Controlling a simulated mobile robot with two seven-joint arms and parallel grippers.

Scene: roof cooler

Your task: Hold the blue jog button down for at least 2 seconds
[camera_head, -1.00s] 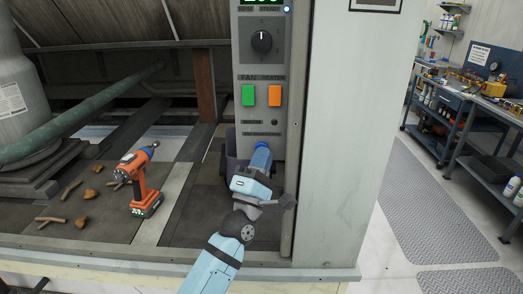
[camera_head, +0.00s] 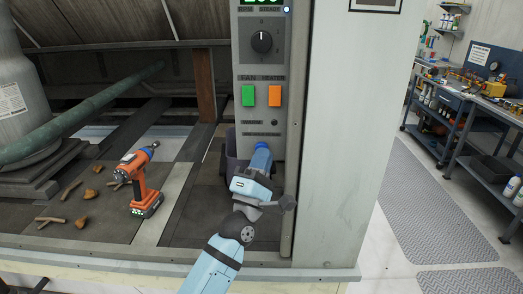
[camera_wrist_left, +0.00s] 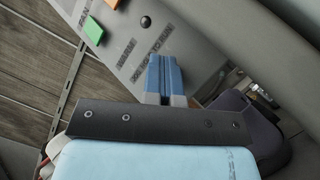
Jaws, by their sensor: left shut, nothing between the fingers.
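The grey control panel (camera_head: 282,68) stands upright in the middle of the head view, with a black knob, a green button (camera_head: 248,95) and an orange button (camera_head: 275,95). My left gripper (camera_head: 262,150) is shut and empty, its blue fingertips at the lower part of the panel. In the left wrist view the shut fingers (camera_wrist_left: 165,70) point at the panel just below a printed label. The blue jog button is not visible; my fingers may cover it. I cannot tell whether the fingertips touch the panel. My right gripper is not in view.
An orange cordless drill (camera_head: 143,182) stands on the floor left of my arm, with twigs and leaves (camera_head: 80,224) further left. A pale wall panel (camera_head: 345,130) rises on the right.

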